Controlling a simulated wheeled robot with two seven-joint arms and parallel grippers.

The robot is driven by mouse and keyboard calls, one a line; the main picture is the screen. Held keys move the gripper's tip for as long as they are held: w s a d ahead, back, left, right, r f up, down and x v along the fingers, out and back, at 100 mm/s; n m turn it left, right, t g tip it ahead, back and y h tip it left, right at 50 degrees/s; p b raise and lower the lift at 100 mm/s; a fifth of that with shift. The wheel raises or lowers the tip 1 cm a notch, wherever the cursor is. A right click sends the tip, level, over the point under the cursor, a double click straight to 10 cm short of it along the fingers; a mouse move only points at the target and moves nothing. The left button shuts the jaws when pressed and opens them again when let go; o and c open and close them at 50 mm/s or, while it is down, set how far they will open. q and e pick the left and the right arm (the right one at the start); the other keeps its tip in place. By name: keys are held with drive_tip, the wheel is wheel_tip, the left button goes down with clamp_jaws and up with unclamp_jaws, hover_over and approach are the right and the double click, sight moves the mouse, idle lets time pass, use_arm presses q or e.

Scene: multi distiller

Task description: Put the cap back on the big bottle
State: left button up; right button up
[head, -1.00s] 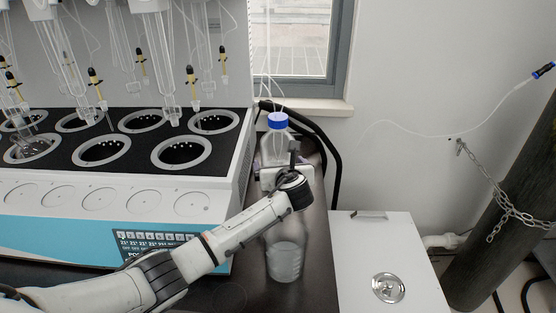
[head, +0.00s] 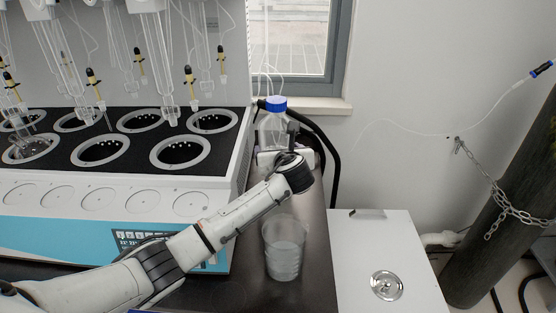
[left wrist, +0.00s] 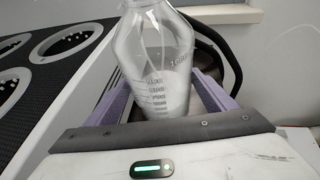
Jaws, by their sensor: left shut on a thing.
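The big clear glass bottle (head: 268,132) stands upright at the back of the dark counter strip, beside the distiller. The blue cap (head: 276,104) shows at its top; I cannot tell how firmly it sits. My left gripper (head: 285,156) is shut on the bottle's body, and the arm hides its lower part. In the left wrist view the bottle (left wrist: 157,60), with printed volume marks, is between the purple fingers (left wrist: 160,105); its top is cut off there. My right gripper is not in view.
A clear glass vessel (head: 284,250) with marks stands in front of my arm. The distiller (head: 130,170) with round wells fills the left. A white cabinet (head: 385,250) is to the right. Dark hoses (head: 315,133) run behind the bottle.

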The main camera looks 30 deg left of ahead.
sight(278, 121)
use_arm(q)
wheel_tip(278, 121, up, 6)
drive_tip(key=shift+w+f, duration=0.1)
idle(0.6)
drive_tip(key=shift+r, duration=0.2)
wheel_tip(278, 121, up, 3)
drive_tip(key=shift+f+p, duration=0.1)
drive_tip(key=shift+p, duration=1)
wheel_tip(278, 121, up, 11)
drive_tip(key=s+d+f+m+t+h+b, duration=0.1)
drive_tip(key=s+d+m+h, duration=0.2)
drive_tip(key=s+d, duration=0.3)
drive_tip(key=s+d+m+t+h+b, duration=0.1)
drive_tip(key=s+d+m+h, duration=0.3)
drive_tip(key=s, duration=1)
drive_tip(key=d+h, duration=0.1)
drive_tip(key=d, duration=0.2)
drive_tip(key=shift+s+f+t, duration=0.2)
drive_tip(key=shift+f+t, duration=0.15)
drive_tip(key=shift+t, duration=0.05)
drive_tip(key=shift+d, duration=0.1)
